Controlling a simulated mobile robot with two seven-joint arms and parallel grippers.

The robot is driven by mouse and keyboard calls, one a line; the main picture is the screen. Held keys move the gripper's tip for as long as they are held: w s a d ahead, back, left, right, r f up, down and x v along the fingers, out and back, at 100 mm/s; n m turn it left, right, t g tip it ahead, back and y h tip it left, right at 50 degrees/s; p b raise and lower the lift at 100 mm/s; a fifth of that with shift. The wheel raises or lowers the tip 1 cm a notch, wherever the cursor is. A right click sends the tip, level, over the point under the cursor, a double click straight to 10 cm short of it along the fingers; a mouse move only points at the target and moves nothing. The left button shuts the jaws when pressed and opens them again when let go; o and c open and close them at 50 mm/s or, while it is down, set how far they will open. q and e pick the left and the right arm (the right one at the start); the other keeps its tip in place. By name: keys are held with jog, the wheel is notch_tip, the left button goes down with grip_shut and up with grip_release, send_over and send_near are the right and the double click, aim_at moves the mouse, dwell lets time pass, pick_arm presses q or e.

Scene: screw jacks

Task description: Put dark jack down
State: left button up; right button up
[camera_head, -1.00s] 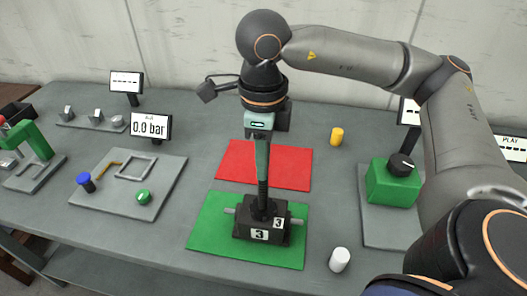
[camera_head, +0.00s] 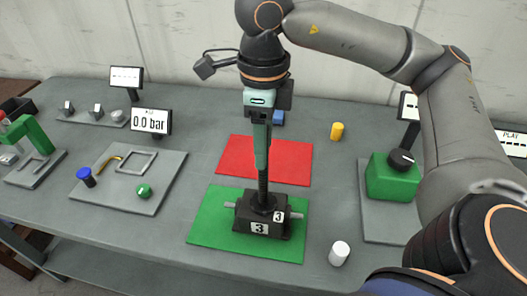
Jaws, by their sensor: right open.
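The dark jack (camera_head: 262,222), a black block with white labels marked 3 and a grey bar through its sides, stands upright on the green mat (camera_head: 215,245). Its dark threaded spindle rises from the top. My right gripper (camera_head: 262,165) is directly above it, pointing down, with its fingers beside the upper part of the spindle. The gripper is open, though the gap between its fingers is hard to see from here. My left gripper is out of view.
A red mat (camera_head: 290,160) lies behind the green one, bare. A white cylinder (camera_head: 339,253) stands to the right, a yellow one (camera_head: 337,131) farther back. A blue object (camera_head: 278,118) shows behind my gripper. A green box (camera_head: 392,178) with a black knob is at right.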

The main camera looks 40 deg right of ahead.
notch_tip(320, 180, up, 10)
jog(key=shift+f+p, duration=0.25)
jog(key=shift+p, duration=0.75)
